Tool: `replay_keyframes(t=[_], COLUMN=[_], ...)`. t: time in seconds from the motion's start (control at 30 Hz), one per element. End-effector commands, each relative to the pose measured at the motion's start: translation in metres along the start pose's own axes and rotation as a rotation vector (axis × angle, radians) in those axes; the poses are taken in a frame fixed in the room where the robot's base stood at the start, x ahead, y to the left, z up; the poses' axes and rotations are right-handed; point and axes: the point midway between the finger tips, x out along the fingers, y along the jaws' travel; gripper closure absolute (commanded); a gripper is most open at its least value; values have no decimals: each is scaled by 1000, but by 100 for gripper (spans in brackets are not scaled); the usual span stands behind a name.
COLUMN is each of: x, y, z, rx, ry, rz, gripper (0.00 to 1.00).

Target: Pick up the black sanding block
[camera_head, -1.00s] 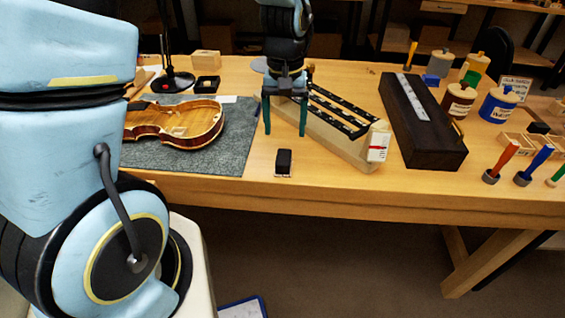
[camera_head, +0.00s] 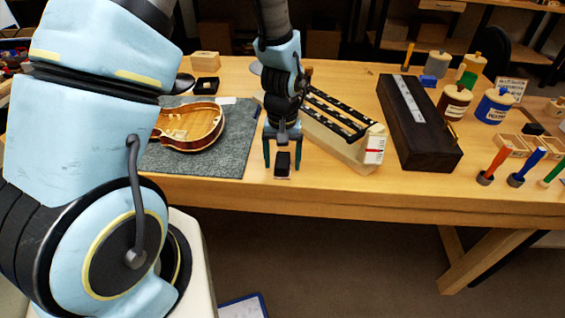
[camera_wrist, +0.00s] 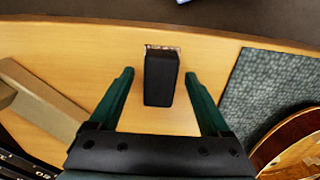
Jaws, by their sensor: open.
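The black sanding block (camera_head: 282,164) lies on the wooden bench near its front edge. In the wrist view the block (camera_wrist: 161,78) shows as a dark upright rectangle with a pale strip at its far end. My gripper (camera_head: 282,166) is open, with green fingers on either side of the block in the head view. In the wrist view my gripper (camera_wrist: 160,88) has one finger to the left and one to the right of the block, with a gap on each side. I cannot tell how high the fingertips are above the bench.
A grey mat (camera_head: 236,152) with a violin body (camera_head: 196,133) lies to the left. A pale wooden box with black slotted rails (camera_head: 345,148) stands close on the right, then a dark case (camera_head: 418,130). The bench's front edge (camera_head: 350,196) is near the block.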

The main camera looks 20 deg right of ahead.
Motion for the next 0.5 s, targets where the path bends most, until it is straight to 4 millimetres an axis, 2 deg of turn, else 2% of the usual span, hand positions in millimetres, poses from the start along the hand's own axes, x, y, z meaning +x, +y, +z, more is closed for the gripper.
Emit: replay_keyframes(t=[0.2, 0.5], x=[0, 0], y=[0, 0], z=[0, 0], rx=[0, 0], ry=[0, 0], rz=[0, 0], gripper=[20, 54])
